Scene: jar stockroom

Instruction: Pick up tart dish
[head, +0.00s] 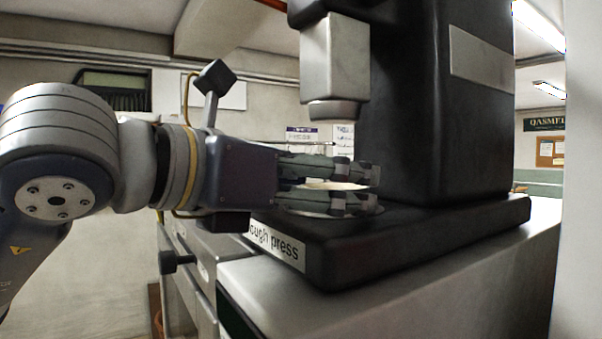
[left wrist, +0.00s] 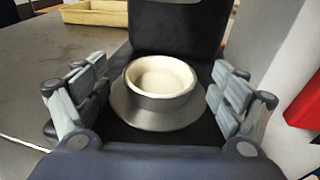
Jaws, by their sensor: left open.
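The tart dish (left wrist: 162,78) is a round cream dish. In the left wrist view it sits on a round grey metal plate (left wrist: 158,117) on the black base of the dough press (head: 300,262). In the head view the dish (head: 335,186) shows between the fingers, partly hidden by them. My left gripper (head: 372,190) is open, with its fingers on either side of the dish. The fingers also show in the left wrist view (left wrist: 158,95), with a gap between them and the dish on both sides. My right gripper is not in view.
The press head (head: 335,60) hangs above the dish, and the black press column (head: 430,110) stands behind it. The press stands on a grey counter (head: 400,305). A yellowish tray (left wrist: 95,14) lies at the upper left of the left wrist view. A red object (left wrist: 304,105) shows at the right.

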